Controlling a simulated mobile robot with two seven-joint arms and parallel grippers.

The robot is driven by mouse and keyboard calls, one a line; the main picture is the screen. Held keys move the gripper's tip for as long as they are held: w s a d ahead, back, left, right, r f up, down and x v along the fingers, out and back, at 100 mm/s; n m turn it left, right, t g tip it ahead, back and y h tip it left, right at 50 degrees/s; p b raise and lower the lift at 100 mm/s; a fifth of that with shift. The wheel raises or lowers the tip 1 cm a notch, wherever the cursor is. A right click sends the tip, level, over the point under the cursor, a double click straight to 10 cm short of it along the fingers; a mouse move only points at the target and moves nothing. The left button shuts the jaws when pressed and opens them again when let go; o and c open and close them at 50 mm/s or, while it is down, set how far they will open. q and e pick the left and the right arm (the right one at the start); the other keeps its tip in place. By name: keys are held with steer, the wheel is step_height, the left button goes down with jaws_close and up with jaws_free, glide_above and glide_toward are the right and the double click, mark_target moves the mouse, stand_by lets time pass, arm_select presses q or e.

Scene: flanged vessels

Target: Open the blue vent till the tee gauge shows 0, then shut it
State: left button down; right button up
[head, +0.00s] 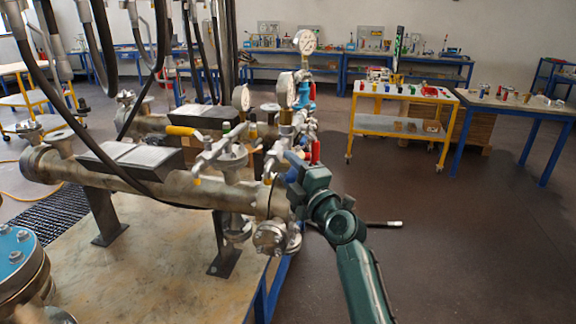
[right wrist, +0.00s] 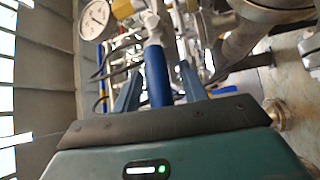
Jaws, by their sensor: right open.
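In the right wrist view, a blue vent handle (right wrist: 156,78) runs up between the two fingers of my right gripper (right wrist: 158,90). The fingers stand apart on either side of it, so the gripper is open around the handle. In the head view my right gripper (head: 297,165) is at the right end of the near pipe vessel, seen from behind, and its fingertips are largely hidden. A round white gauge (right wrist: 95,18) is at the wrist view's upper left; its reading is too small to tell. The head view shows several gauges, the tallest (head: 305,41) above the piping. My left gripper is not visible.
The near horizontal vessel (head: 90,178) lies on a bench (head: 150,265). A red handle (head: 315,152) stands beside my right gripper, and a yellow handle (head: 180,131) is farther left. Black hoses hang at upper left. A yellow cart (head: 440,130) stands behind; floor at right is clear.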

steer(key=shift+w+a, duration=0.25)
steer(key=shift+w, duration=0.15)
jaws_close()
stand_by(0.4)
